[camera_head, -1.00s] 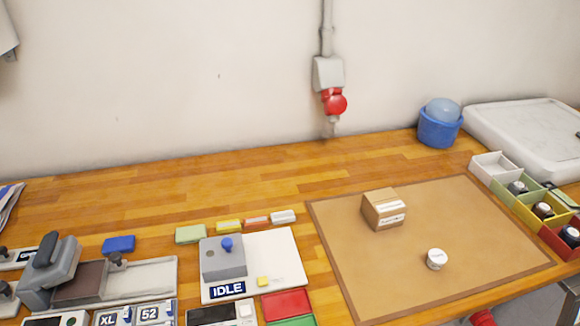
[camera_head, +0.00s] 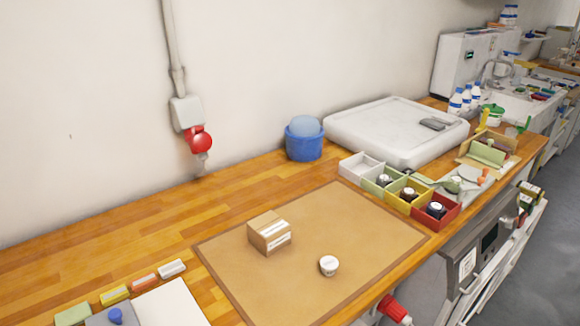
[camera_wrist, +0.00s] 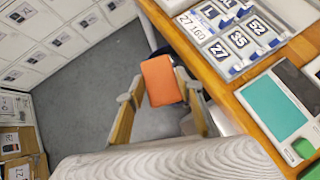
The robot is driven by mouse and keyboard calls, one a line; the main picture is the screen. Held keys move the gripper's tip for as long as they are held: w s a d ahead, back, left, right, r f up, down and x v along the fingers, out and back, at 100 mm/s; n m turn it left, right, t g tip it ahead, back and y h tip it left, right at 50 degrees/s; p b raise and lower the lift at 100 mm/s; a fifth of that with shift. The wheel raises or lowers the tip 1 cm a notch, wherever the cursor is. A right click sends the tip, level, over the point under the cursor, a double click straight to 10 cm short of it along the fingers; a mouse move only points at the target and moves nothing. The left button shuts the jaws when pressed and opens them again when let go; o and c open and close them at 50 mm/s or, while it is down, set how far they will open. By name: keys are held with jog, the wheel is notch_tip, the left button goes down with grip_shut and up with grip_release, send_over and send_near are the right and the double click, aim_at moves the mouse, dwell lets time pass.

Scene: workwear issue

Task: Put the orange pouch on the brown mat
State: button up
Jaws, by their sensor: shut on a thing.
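The orange pouch (camera_wrist: 160,81) shows in the wrist view, held between the fingers of my gripper (camera_wrist: 162,97). My gripper is shut on it, above the grey floor beside the front edge of the wooden bench. The brown mat (camera_head: 225,265) lies flat on the bench in the head view. A cardboard box (camera_head: 269,233) and a small white-lidded jar (camera_head: 328,265) stand on the mat. Neither my gripper nor the pouch shows in the head view.
Coloured bins (camera_head: 436,213) stand at the mat's right edge. A blue bucket (camera_head: 305,142) and a large white tray (camera_head: 345,127) are behind it. Number tags (camera_wrist: 238,41) and a teal-screened device (camera_wrist: 272,107) lie near the bench edge in the wrist view. The mat's left part is clear.

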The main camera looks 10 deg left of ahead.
aim_at(269, 285)
jog(key=w+a, duration=0.1)
jog(key=w, duration=0.3)
jog(key=w+r+m+t, duration=0.1)
jog(key=w, duration=0.3)
jog(key=w+a+r+m, duration=0.1)
jog(key=w, duration=0.3)
jog(key=shift+w+a+r+t, duration=0.15)
jog(key=shift+w+a+t, duration=0.15)
jog(key=shift+w+t, duration=0.1)
jog(key=w+m, duration=0.1)
jog(key=w, duration=0.4)
jog(key=w+d+r+m+t, duration=0.1)
jog(key=w, duration=0.4)
jog(key=w+d+r+m+t, duration=0.1)
jog(key=w, duration=0.4)
jog(key=shift+w+d+y, duration=0.15)
jog(key=shift+w+y, duration=0.05)
jog(key=shift+y, duration=0.1)
jog(key=shift+c, duration=0.2)
jog(key=w+d+r+m+t, duration=0.1)
jog(key=w+d+m+t, duration=0.1)
jog(key=w+d, duration=0.8)
jog(key=w+d+r+m+t+h, duration=0.1)
jog(key=w+d+m+t, duration=0.1)
jog(key=w+d, duration=0.8)
jog(key=w+m, duration=0.1)
jog(key=w, duration=0.4)
jog(key=shift+w+d+r, duration=0.15)
jog(key=shift+d+r, duration=0.05)
jog(key=shift+r, duration=0.2)
